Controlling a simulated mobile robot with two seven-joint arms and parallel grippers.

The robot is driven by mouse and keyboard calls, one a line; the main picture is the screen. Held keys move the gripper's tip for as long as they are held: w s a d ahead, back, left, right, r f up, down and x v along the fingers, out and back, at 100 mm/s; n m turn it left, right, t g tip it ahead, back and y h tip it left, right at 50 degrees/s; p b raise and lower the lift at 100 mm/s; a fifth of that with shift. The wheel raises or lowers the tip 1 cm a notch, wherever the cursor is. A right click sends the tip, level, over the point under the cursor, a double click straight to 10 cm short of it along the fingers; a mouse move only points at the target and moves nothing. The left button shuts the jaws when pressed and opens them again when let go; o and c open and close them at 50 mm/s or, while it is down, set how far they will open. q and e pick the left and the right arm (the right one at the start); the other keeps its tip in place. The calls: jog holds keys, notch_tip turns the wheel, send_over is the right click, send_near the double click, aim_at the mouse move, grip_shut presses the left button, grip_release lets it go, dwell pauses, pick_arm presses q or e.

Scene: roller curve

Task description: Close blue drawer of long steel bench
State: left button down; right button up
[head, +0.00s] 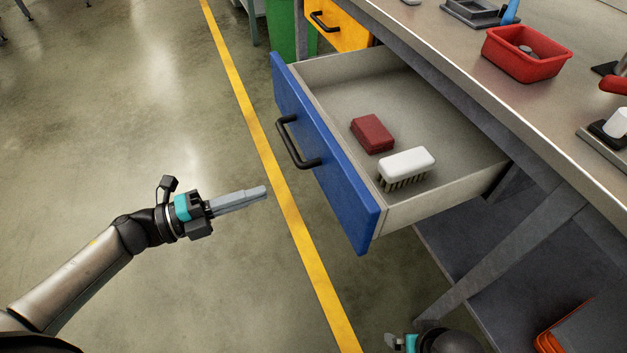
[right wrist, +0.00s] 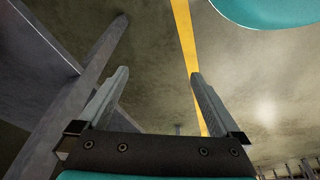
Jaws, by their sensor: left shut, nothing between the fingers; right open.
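The blue drawer (head: 338,178) of the long steel bench (head: 455,66) is pulled well out, with a black bar handle (head: 297,143) on its front. Inside it lie a dark red block (head: 372,133) and a white brush (head: 406,165) with its bristles down. My left gripper (head: 266,191) is shut and empty, left of the drawer front and apart from it, its fingers pointing towards the front. My right gripper is open and empty in the right wrist view (right wrist: 160,78).
A yellow drawer (head: 340,27) sits beyond the blue one, near a green bin or cabinet (head: 288,30). A red tray (head: 522,58) stands on the bench top. A slanting bench leg (head: 500,260) and lower shelf (head: 480,290) are below. The floor at left is clear, with a yellow line (head: 258,135).

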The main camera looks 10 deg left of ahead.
pick_arm(q)
jog(key=b, duration=0.2)
send_near(326, 173)
jog(key=x, duration=0.5)
jog(key=shift+w+d, duration=0.15)
jog(key=shift+d, duration=0.05)
jog(key=shift+w+d, duration=0.35)
jog(key=shift+d, duration=0.25)
pick_arm(e)
jog(key=shift+t, duration=0.4)
jog(key=shift+w+r, duration=0.2)
jog(key=shift+r, duration=0.7)
jog(key=shift+w+r, duration=0.2)
jog(key=shift+r, duration=0.65)
jog(key=shift+w+r, duration=0.2)
jog(key=shift+r, duration=0.7)
